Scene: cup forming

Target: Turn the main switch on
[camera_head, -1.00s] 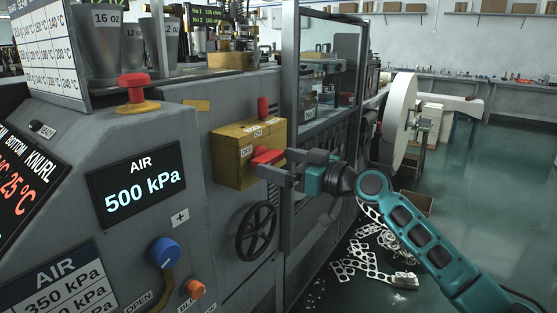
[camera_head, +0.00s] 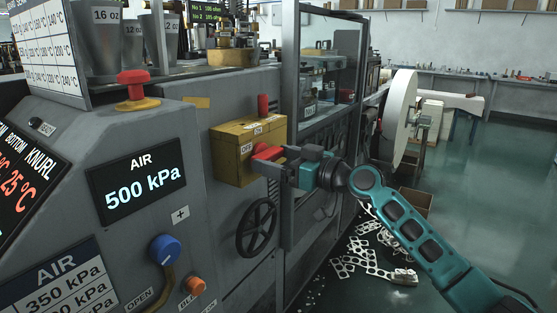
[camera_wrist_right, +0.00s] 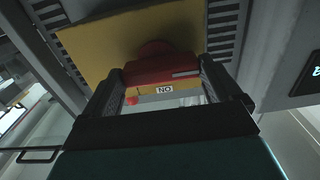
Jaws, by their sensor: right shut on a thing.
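The main switch is a yellow box (camera_head: 232,165) on the machine's side, with OFF and ON labels and a red handle (camera_head: 264,152) on its front. A small red peg (camera_head: 263,106) stands up from the top of the box. My right gripper (camera_head: 272,163) comes from the right and is shut on the red handle. In the right wrist view, the red handle (camera_wrist_right: 162,70) lies between the two dark fingers of the gripper (camera_wrist_right: 162,90), with the yellow box (camera_wrist_right: 100,50) behind it. My left gripper is not in view.
A black handwheel (camera_head: 257,228) sits just below the box. A red mushroom button (camera_head: 133,78), a blue knob (camera_head: 164,251) and an AIR 500 kPa display (camera_head: 138,182) are to the left. Metal scraps (camera_head: 372,257) lie on the floor at the right.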

